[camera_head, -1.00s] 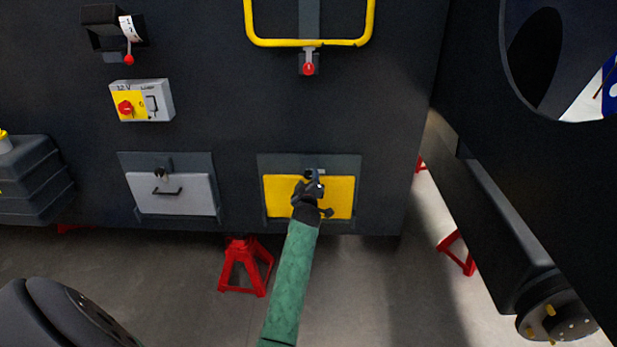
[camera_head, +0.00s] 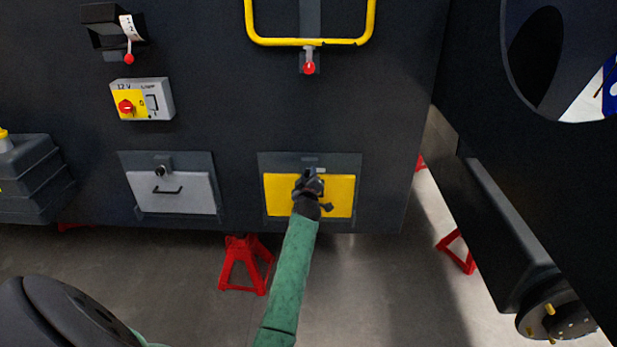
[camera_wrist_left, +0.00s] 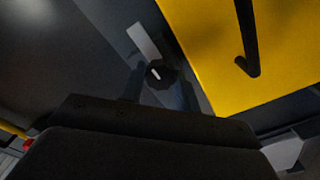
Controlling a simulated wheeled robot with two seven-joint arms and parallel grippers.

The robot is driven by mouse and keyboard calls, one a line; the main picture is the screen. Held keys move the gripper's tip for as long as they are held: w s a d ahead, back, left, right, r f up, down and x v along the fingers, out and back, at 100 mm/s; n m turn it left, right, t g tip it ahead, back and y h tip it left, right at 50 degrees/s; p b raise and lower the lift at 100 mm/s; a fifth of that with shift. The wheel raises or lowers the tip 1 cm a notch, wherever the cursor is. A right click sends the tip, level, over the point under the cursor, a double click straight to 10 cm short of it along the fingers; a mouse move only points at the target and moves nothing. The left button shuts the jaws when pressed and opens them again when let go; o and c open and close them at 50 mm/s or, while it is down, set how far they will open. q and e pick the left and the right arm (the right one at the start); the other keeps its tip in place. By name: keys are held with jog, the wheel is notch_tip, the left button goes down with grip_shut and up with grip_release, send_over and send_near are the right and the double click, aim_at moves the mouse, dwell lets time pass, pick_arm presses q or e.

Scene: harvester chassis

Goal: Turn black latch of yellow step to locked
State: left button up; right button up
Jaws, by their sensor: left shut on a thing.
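The yellow step (camera_head: 341,190) is a flat yellow panel in a dark frame, low on the dark chassis wall, and it fills the upper right of the left wrist view (camera_wrist_left: 210,45). The black latch (camera_wrist_left: 160,74) is a round black knob with a short white mark, beside the yellow panel. In the head view my gripper covers the latch. My left gripper (camera_head: 309,179) is at the top middle of the step, shut on the black latch, with a finger on each side of the knob. My right gripper is not in view.
A grey step (camera_head: 180,200) with its own black latch (camera_head: 160,171) is to the left. A yellow rail (camera_head: 310,42) and red-tipped lever (camera_head: 309,68) are above. A red stand (camera_head: 243,268) is on the floor below. A dark panel with a round opening (camera_head: 500,100) bounds the right.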

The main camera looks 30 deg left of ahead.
pick_arm(q)
jog(key=shift+m, duration=0.3)
jog(key=m+p, duration=0.2)
jog(key=m, duration=1.5)
jog(key=shift+d+p, duration=0.1)
jog(key=shift+p, duration=0.2)
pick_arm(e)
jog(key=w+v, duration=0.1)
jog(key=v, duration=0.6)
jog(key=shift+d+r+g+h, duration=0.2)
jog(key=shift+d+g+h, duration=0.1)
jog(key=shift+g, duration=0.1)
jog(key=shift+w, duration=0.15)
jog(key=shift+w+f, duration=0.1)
pick_arm(q)
jog(key=o, duration=1)
jog(key=shift+c, duration=0.2)
